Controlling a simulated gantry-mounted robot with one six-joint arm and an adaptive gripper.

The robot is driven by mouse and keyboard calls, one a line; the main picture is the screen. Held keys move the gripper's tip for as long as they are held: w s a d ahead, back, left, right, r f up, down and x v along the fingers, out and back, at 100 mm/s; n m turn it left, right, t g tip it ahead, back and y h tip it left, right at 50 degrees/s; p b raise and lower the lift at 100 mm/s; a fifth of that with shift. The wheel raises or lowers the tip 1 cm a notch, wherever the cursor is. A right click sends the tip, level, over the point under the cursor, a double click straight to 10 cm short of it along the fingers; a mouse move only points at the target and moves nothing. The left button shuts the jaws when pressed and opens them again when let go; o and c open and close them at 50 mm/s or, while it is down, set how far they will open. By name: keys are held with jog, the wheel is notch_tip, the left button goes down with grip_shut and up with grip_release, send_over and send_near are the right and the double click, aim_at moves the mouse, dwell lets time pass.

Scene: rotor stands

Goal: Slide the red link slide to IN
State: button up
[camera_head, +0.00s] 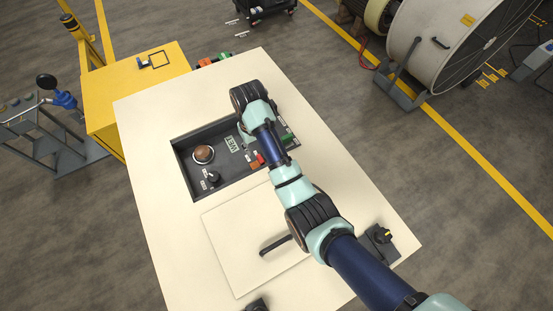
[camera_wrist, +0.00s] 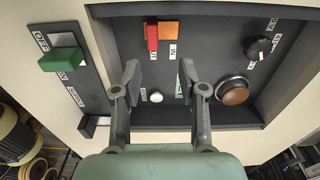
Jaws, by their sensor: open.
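The red link slide (camera_wrist: 151,36) shows near the top middle in the wrist view, on the dark recessed panel. In the head view the red slide (camera_head: 260,158) is small, beside my arm. My gripper (camera_wrist: 158,73) is open and empty, its fingertips apart and below the red slide in the wrist view. No contact with it shows. The head view hides my gripper behind the arm.
A brown round button (camera_wrist: 232,92) and a black knob (camera_wrist: 258,47) sit to the right on the panel. A green handle (camera_wrist: 62,60) sits to the left, near an OFF label. A small white button (camera_wrist: 156,97) lies between the fingers. The recess has raised walls (camera_wrist: 278,75).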

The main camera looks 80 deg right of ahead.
aim_at(257, 162)
jog(key=shift+s+d+f, duration=0.45)
jog(key=shift+s+d, duration=0.1)
jog(key=shift+s, duration=0.15)
jog(key=shift+w+a+f, duration=0.15)
jog(key=shift+a+f, duration=0.05)
notch_tip(257, 162, down, 7)
jog(key=shift+f+b, duration=0.15)
jog(key=shift+b, duration=0.5)
jog(key=shift+c, duration=0.2)
grip_shut()
